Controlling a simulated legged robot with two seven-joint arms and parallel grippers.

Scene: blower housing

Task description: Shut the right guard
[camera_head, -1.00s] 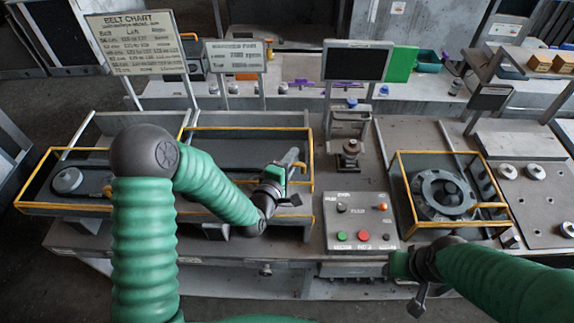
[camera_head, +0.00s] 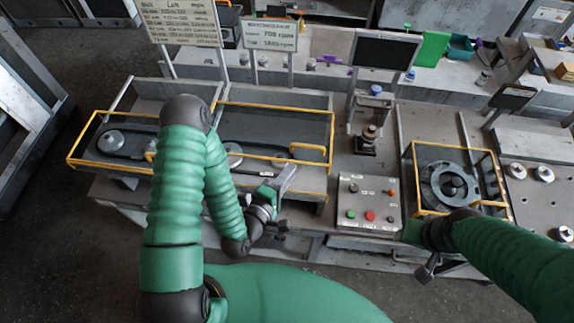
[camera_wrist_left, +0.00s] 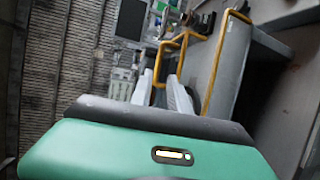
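In the head view, two yellow-framed guards stand side by side over the belt bays: a left one (camera_head: 83,139) and a middle one (camera_head: 332,138) with a yellow handle (camera_head: 308,147). A third yellow frame (camera_head: 414,165) surrounds a dark round wheel (camera_head: 447,185) at right. I cannot tell which is the right guard, or how far each is shut. My left gripper (camera_head: 287,177) is in front of the middle guard, below its handle. Its fingers (camera_wrist_left: 162,95) show apart and empty in the left wrist view, with yellow bars beyond. My right gripper (camera_head: 428,268) hangs low at the bench front, its fingers unclear.
A control box (camera_head: 369,202) with coloured buttons sits between the middle guard and the wheel bay. A dark screen (camera_head: 386,52) and two sign boards (camera_head: 270,35) stand behind. Metal pucks (camera_head: 543,173) lie at far right. Floor is open at the lower left.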

